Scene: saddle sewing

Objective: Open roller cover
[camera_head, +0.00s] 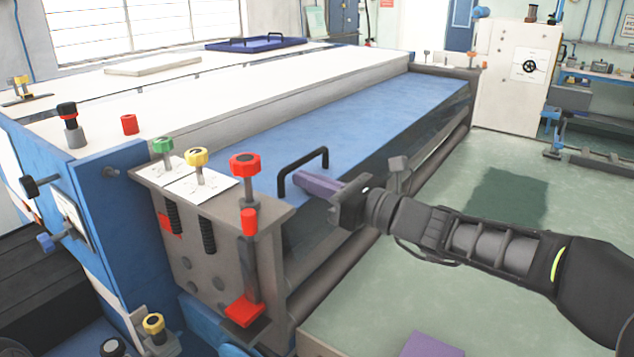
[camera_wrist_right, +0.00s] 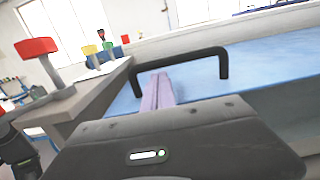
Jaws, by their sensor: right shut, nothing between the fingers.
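The roller cover is a long blue panel (camera_head: 385,122) lying flat along the front of the machine, and it also shows in the right wrist view (camera_wrist_right: 275,80). Its black U-shaped handle (camera_head: 304,163) stands up near the cover's near end. My right gripper (camera_head: 306,180) has purple fingers shut together and empty. In the right wrist view the fingers (camera_wrist_right: 160,90) point at the gap between the handle's legs (camera_wrist_right: 222,72), with their tips below the bar. I cannot tell whether they touch the handle or reach under it. My left gripper is not in view.
A grey end block with red (camera_head: 245,164), yellow (camera_head: 196,156) and green (camera_head: 162,146) knobs stands left of the handle. Dark rollers (camera_head: 440,150) run below the cover's front edge. Open green floor lies to the right. A purple patch (camera_head: 430,346) shows at the bottom edge.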

